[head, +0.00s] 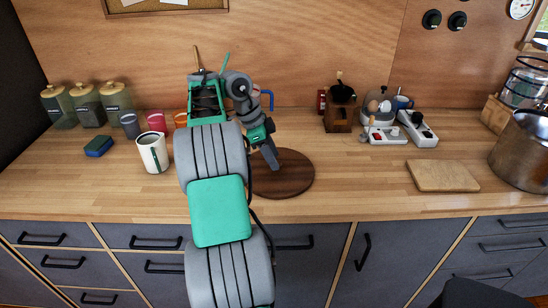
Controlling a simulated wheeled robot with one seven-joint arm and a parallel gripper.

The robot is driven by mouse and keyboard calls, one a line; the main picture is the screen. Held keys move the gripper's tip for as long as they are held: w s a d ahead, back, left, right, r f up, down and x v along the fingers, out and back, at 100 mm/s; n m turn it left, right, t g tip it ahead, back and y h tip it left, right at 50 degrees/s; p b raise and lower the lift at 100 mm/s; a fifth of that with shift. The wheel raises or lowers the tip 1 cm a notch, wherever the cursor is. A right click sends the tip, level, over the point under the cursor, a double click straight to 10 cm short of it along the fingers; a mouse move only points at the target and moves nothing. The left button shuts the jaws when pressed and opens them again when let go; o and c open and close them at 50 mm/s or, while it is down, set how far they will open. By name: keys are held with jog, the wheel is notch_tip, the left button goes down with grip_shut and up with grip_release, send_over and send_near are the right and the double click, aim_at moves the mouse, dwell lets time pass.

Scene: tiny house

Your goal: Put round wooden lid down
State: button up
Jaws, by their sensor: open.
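The round wooden lid (295,180) is a dark brown disc. It appears to lie flat on the wooden counter, in the middle of the head view. Part of its left side is hidden behind my arm. My gripper (270,155) points down at the lid's back left edge and overlaps it in the picture. One grey finger shows clearly, and the other is hard to make out. The gripper is open. I cannot tell whether a finger touches the lid.
A white cup (153,153) and a blue-green sponge (99,146) stand to the left. A light cutting board (443,176) and a large metal pot (522,150) are on the right. A coffee grinder (340,108) stands behind. The counter (360,185) right of the lid is clear.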

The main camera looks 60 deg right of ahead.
jog(key=p+v, duration=0.8)
jog(key=v, duration=0.2)
jog(key=w+a+r+n+t+h, duration=0.1)
jog(key=w+a+r+n+t, duration=0.15)
jog(key=w+a+n, duration=0.5)
jog(key=w+a+r+n+t+h, duration=0.1)
jog(key=w+a+r+n, duration=0.25)
jog(key=a+n, duration=0.6)
jog(key=s+a+f+n+t+y, duration=0.1)
jog(key=a+n, duration=0.3)
jog(key=a, duration=0.6)
jog(key=s+a+f+n+t+y, duration=0.1)
jog(key=a+f+n, duration=0.3)
jog(key=a, duration=0.6)
jog(key=s+a+f+n+t+y, duration=0.2)
jog(key=a+n, duration=0.4)
jog(key=a, duration=0.4)
jog(key=shift+s+f, duration=0.45)
jog(key=shift+s, duration=0.3)
jog(key=shift+o, duration=0.6)
jog(key=shift+a, duration=0.1)
